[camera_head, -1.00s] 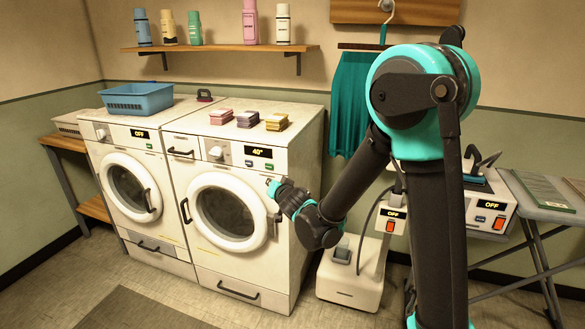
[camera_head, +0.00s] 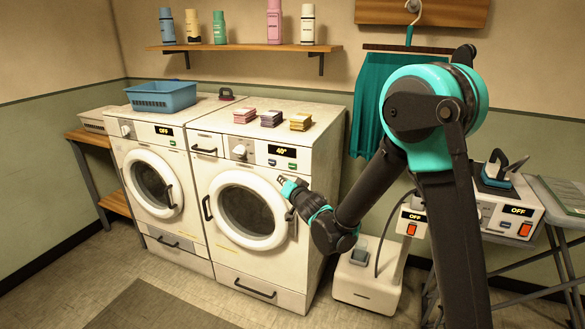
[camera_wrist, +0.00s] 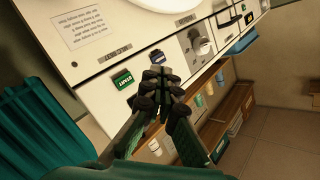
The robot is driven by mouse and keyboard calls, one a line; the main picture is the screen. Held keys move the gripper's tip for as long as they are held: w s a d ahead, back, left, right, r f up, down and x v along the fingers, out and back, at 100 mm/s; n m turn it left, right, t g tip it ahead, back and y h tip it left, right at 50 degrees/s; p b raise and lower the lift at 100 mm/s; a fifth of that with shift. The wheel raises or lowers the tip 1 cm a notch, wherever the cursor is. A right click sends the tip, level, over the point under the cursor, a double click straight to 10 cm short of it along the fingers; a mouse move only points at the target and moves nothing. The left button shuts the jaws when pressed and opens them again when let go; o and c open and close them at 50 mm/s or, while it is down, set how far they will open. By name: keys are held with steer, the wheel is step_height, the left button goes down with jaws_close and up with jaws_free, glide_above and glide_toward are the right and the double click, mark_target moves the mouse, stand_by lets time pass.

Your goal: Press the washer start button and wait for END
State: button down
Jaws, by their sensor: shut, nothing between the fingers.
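The right-hand white machine (camera_head: 243,175) has a round door, a knob and a lit display (camera_head: 283,151) reading 40°. My gripper (camera_head: 284,182) is shut and empty, in front of the machine's upper right, just below the buttons in the picture. In the wrist view its fingertips (camera_wrist: 163,80) lie close to the panel; contact cannot be told.
A second machine (camera_head: 152,180) reading OFF stands left, with a blue basket (camera_head: 161,96) on top. Folded cloths (camera_head: 270,118) lie on the right machine. A white floor unit (camera_head: 368,279) and an OFF box (camera_head: 512,215) are right. Floor in front is clear.

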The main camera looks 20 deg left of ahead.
steer(key=shift+w+d, duration=0.2)
steer(key=shift+w, duration=3.2)
steer(key=shift+w, duration=0.2)
steer(key=shift+w, duration=0.25)
steer(key=shift+w+d, duration=0.1)
steer(key=shift+w, duration=0.3)
steer(key=shift+s, duration=0.85)
steer(key=s, duration=0.5)
steer(key=shift+a, duration=0.25)
